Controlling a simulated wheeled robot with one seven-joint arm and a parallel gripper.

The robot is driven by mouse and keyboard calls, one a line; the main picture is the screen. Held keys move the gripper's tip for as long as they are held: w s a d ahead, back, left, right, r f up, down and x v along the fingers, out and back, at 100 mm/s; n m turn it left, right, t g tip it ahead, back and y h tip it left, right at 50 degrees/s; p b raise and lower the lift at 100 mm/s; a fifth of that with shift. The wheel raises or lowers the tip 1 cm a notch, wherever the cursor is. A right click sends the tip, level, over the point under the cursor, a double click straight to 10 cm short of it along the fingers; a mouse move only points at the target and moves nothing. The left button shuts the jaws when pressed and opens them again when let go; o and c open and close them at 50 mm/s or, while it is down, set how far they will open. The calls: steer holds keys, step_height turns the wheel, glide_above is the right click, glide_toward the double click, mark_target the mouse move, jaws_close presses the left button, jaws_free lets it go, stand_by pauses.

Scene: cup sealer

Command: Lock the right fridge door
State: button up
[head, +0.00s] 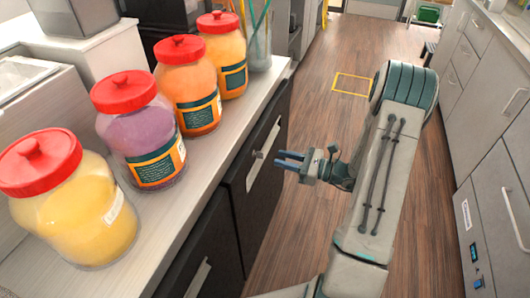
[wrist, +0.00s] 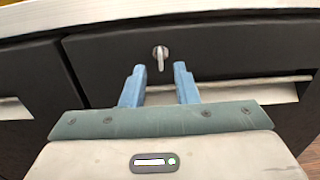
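The right fridge door (head: 247,187) is a dark panel under the counter, and it looks shut. Its small silver lock piece (wrist: 160,54) is on the upper part of the door in the wrist view, with its narrow tab hanging roughly vertical. A pale handle strip (wrist: 235,92) runs below it. My gripper (head: 279,160) is open and empty, with its blue fingers pointing at the door. In the wrist view, the fingertips (wrist: 158,69) lie either side of and just below the lock piece in the picture. Contact cannot be told.
Several red-lidded jars (head: 140,127) stand on the pale counter (head: 165,215) above the doors. Another dark door with a handle (head: 197,277) is nearer. Grey cabinets (head: 490,130) line the right side. The wooden floor (head: 310,90) between is clear, with a yellow marked square (head: 352,84).

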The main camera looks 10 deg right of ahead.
mark_target(259, 155)
steer(key=x, duration=0.6)
steer(key=shift+a+p, duration=0.25)
steer(key=shift+p, duration=0.05)
steer(key=shift+w, duration=0.15)
jaws_close()
